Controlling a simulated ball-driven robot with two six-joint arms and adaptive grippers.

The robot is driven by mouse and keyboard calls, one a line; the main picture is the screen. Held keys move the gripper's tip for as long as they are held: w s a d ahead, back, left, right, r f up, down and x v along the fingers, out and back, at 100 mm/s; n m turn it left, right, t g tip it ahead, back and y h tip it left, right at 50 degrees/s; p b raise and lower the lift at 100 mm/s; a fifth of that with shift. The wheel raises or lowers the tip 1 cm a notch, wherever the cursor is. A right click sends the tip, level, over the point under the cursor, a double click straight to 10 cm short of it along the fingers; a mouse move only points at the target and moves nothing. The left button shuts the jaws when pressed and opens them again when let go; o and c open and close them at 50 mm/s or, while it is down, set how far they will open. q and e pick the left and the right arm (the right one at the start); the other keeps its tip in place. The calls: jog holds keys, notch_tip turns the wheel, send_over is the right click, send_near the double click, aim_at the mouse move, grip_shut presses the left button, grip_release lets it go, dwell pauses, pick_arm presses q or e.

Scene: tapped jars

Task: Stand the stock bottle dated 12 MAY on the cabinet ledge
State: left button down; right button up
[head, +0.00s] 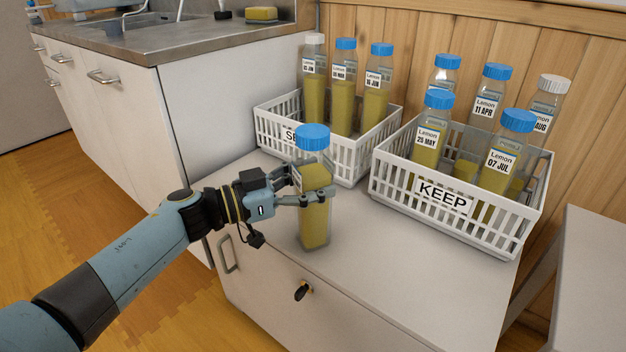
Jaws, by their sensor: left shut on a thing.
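My left gripper (311,198) is shut around the middle of a clear square bottle (315,226) with a blue cap and yellow-green liquid. The bottle is upright at the front of the pale cabinet ledge (400,262). Its base is at or just above the surface; I cannot tell whether it touches. No date shows on its visible sides, so I cannot confirm 12 MAY. No label that I can read on the other bottles says 12 MAY. My right gripper is not in view.
A white crate (350,175) with several bottles stands behind the held bottle. A second white crate (408,196) marked KEEP stands to its right, with bottles dated 25 MAY (427,142), 11 APR (485,107) and 07 JUL (500,162). The ledge before KEEP is clear.

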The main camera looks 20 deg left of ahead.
pick_arm(q)
jog(key=shift+c, duration=1.6)
grip_release()
jog(key=shift+f, duration=0.1)
jog(key=shift+p+v, duration=0.4)
jog(key=shift+v, duration=0.7)
jog(key=shift+p+v, duration=0.85)
jog(key=shift+v, duration=2.05)
jog(key=shift+s, duration=0.1)
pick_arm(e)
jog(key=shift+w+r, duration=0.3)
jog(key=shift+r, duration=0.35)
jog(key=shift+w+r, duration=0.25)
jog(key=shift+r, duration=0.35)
